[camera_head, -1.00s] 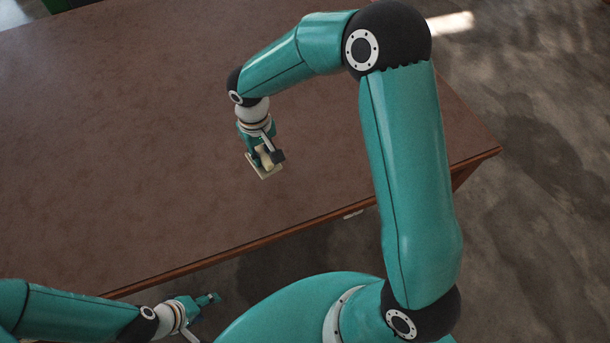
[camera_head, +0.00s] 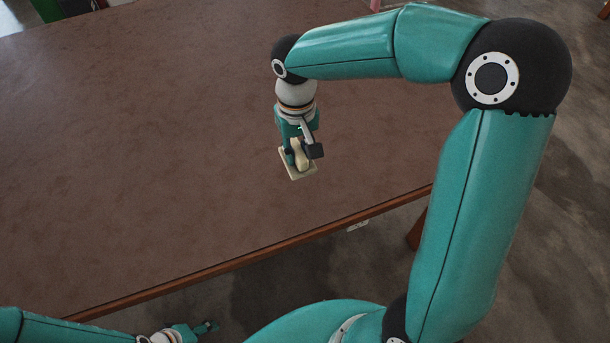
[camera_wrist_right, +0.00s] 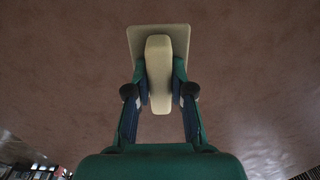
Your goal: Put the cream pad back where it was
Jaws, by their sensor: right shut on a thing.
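The cream pad (camera_head: 298,166) is a flat cream plate with a raised bar-shaped handle. My right gripper (camera_head: 301,155) points down over the brown table (camera_head: 130,150), shut on the handle. In the right wrist view, the two fingers of the right gripper (camera_wrist_right: 159,88) press on both sides of the handle of the cream pad (camera_wrist_right: 159,38), with the plate beyond them. I cannot tell whether the plate touches the table or hangs just above it. My left gripper (camera_head: 208,328) is small at the bottom left, beyond the table's front edge; its fingers are too small to read.
The table top is bare around the pad. Its front edge (camera_head: 250,259) runs diagonally below the pad, with grey floor beyond. A green object (camera_head: 47,10) shows at the top left corner, and a pink thing (camera_head: 375,5) at the top.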

